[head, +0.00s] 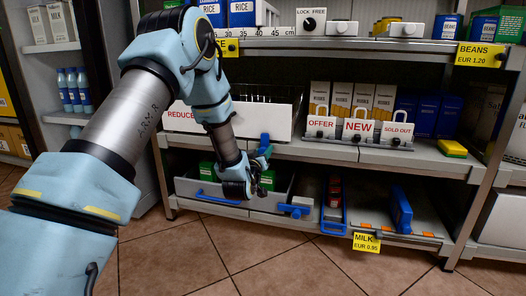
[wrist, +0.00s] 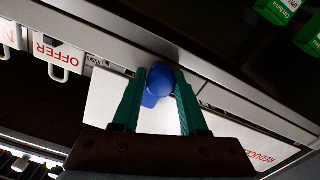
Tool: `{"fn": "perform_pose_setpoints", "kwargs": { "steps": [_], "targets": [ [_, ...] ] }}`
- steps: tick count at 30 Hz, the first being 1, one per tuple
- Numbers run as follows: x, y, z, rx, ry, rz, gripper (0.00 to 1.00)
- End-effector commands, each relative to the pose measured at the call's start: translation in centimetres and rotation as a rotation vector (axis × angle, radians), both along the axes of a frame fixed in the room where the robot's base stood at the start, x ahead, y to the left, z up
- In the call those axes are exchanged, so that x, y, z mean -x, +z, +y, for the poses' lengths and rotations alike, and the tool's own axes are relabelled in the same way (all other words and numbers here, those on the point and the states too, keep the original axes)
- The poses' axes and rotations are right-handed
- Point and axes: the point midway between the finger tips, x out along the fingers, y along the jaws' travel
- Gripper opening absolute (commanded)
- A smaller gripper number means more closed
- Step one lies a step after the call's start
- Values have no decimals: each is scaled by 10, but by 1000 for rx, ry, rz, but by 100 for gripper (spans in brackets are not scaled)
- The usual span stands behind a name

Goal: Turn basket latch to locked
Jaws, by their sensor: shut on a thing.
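The basket (head: 240,121) is a wide white bin on the middle shelf, with REDUCED on its front. Its white front also shows in the wrist view (wrist: 109,99). The blue latch (wrist: 160,79) has a rounded knob and a short blue tab. In the head view the latch (head: 265,138) is at the basket's right end. My gripper (wrist: 160,76) is shut on the latch, with one green finger on each side. In the head view my gripper (head: 262,155) is partly hidden by my wrist. Small lettering near the latch is too small to read.
OFFER (head: 321,127), NEW (head: 357,129) and SOLD OUT (head: 397,133) signs with rings stand to the right. A drawer with a blue handle (head: 217,198) is below my gripper. A LOCK FREE dial (head: 310,23) is on the upper shelf. The tiled floor in front is clear.

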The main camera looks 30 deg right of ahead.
Motion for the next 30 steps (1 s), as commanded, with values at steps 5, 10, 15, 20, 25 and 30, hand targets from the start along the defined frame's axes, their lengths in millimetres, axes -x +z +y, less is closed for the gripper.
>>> {"fn": "perform_pose_setpoints", "kwargs": {
  "steps": [5,10,15,20,25,30],
  "targets": [
    [-3,3,2,62,5,47,0],
    [-3,4,2,89,6,72,0],
    [-4,5,2,101,7,78,0],
    [-4,5,3,102,8,77,0],
    [-5,6,4,102,11,76,46],
    [-5,5,3,99,10,77,65]
  ]
}}
